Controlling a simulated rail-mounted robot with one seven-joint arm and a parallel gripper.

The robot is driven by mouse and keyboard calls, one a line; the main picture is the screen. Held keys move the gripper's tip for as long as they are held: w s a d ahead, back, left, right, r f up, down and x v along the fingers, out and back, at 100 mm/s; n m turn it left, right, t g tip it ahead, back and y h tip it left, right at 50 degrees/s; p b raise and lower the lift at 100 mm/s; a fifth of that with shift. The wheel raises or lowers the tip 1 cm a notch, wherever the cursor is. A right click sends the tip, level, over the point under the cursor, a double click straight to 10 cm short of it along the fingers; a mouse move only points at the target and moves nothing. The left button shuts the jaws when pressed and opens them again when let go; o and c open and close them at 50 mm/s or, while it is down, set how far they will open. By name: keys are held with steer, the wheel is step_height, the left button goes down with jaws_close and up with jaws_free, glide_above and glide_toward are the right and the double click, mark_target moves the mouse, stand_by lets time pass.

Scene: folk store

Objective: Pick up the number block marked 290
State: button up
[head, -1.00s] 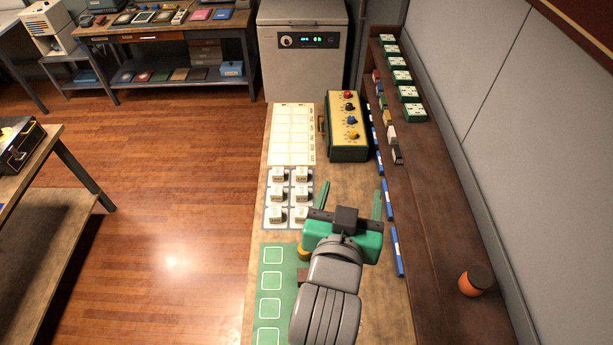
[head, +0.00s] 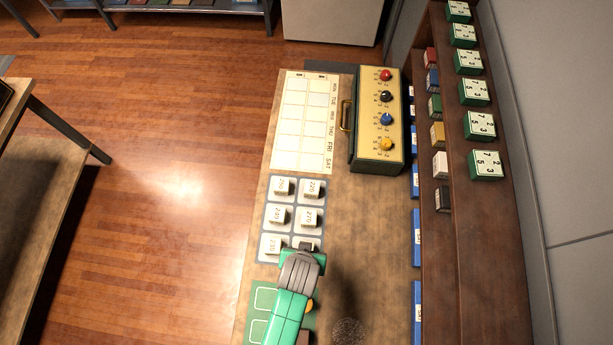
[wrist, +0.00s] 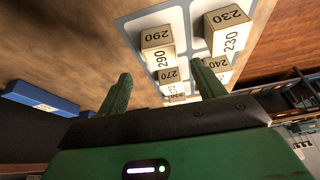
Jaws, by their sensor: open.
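The block marked 290 (wrist: 157,40) is a pale cube with black numbers, standing on a light pad (wrist: 184,27) in the wrist view. My gripper (wrist: 161,72) is open and empty, its two green fingers spread apart. In the wrist view, the 290 block shows beyond the fingers, between their lines and apart from them. In the head view, my arm reaches over the near end of the block pad (head: 264,226) and partly hides the near right block. The fingers are not clear there.
The 230 block (wrist: 226,30) stands beside the 290 block, with the 270 block (wrist: 168,75) and 240 block (wrist: 219,66) nearby. A knob box (head: 378,120) stands farther back, left of the shelf (head: 462,250). The counter right of the pad is mostly clear.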

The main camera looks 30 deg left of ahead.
steer(key=x, duration=0.7)
steer(key=shift+s, duration=0.3)
steer(key=c, duration=1.1)
steer(key=shift+o, duration=0.2)
step_height(320, 180, up, 10)
